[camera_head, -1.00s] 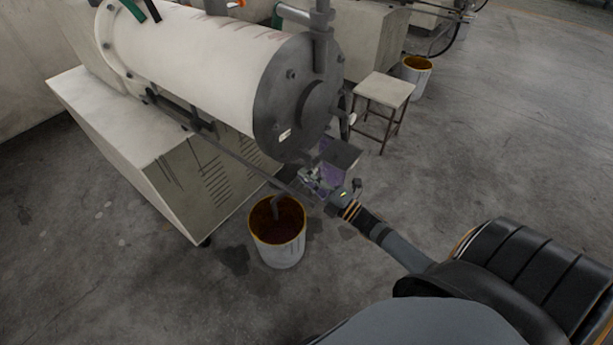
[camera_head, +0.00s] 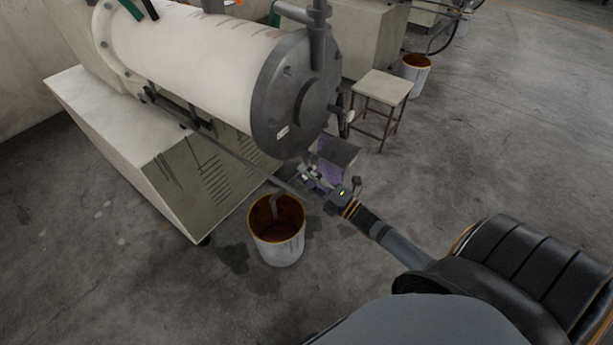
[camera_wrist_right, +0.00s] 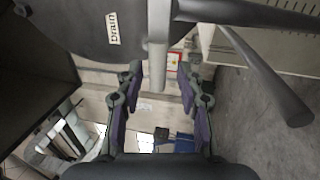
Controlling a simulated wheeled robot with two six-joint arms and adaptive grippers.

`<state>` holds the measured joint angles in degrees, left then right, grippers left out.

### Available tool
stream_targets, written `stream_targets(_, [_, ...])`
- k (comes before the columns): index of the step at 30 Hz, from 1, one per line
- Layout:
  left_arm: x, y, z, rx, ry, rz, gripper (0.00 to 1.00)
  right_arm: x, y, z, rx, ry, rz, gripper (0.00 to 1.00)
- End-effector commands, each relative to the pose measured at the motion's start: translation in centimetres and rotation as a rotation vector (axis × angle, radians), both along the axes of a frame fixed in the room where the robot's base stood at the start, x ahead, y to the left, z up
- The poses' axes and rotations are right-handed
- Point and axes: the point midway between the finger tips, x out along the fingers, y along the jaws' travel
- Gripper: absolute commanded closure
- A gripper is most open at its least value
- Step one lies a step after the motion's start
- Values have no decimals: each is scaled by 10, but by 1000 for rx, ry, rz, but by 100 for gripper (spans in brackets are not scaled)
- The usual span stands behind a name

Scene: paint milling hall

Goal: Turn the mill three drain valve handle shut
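The mill (camera_head: 200,55) is a cream drum with a dark grey end plate (camera_head: 290,95). A label reading "Drain" (camera_wrist_right: 113,28) shows on the grey end plate in the right wrist view. My right gripper (camera_head: 312,175) is below the plate's lower edge in the head view. In the right wrist view my right gripper (camera_wrist_right: 160,75) is open, its purple-padded fingers apart on either side of a grey upright bar (camera_wrist_right: 158,55), which looks like the drain valve handle. I cannot tell whether either finger touches it. The valve body is mostly hidden in the head view. My left gripper is not in view.
A grey rod (camera_wrist_right: 268,78) slants right of the gripper. A stool (camera_head: 383,88) and another bucket (camera_head: 415,76) stand behind. Floor at right is clear.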

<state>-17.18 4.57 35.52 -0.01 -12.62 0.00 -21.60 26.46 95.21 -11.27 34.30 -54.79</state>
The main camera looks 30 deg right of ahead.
Motion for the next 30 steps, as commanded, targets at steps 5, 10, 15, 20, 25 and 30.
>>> stream_targets(5, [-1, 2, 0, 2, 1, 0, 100, -8, -3, -2, 0, 1, 2, 63])
stream_targets(10, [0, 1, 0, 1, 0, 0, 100, -43, -17, -10, -3, 5, 4, 63])
stream_targets(15, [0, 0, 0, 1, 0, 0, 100, -79, -33, -18, -2, 6, 2, 63])
stream_targets(20, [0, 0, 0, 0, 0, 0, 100, -102, -42, -22, -1, 3, 1, 63])
stream_targets(25, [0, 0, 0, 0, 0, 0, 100, -110, -46, -23, 0, 0, 0, 63])
stream_targets(30, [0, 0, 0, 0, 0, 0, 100, -110, -46, -23, 1, -1, -1, 63])
